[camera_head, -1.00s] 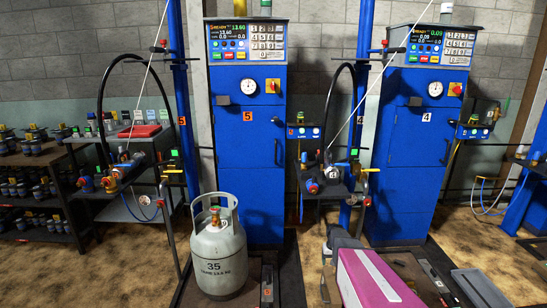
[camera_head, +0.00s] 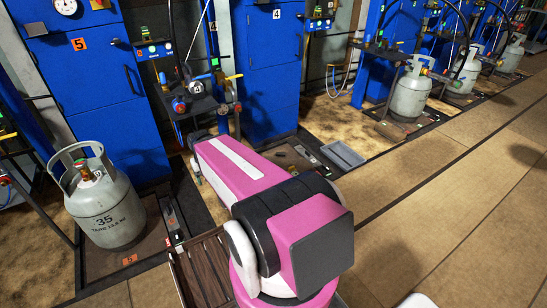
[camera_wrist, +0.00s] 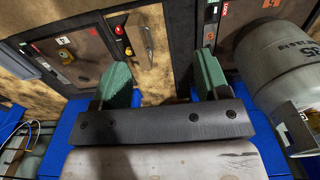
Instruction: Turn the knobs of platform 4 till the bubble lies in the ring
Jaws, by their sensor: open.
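Platform 4 (camera_head: 290,160) is a low dark plate on the floor before the blue cabinet marked 4 (camera_head: 272,62). My pink arm covers part of it in the head view. In the wrist view a dark plate with a small yellow part, probably platform 4 (camera_wrist: 88,36), lies at the upper left, beyond the fingers. I cannot make out its knobs, a bubble or a ring. My gripper (camera_wrist: 163,80) shows in the wrist view with its two green fingers wide apart and nothing between them.
A grey gas cylinder marked 35 (camera_head: 103,205) stands on platform 5 (camera_head: 150,250), left of my arm. It also shows close at right in the wrist view (camera_wrist: 275,60). A grey tray (camera_head: 342,155) lies right of platform 4. The brown floor at right is clear.

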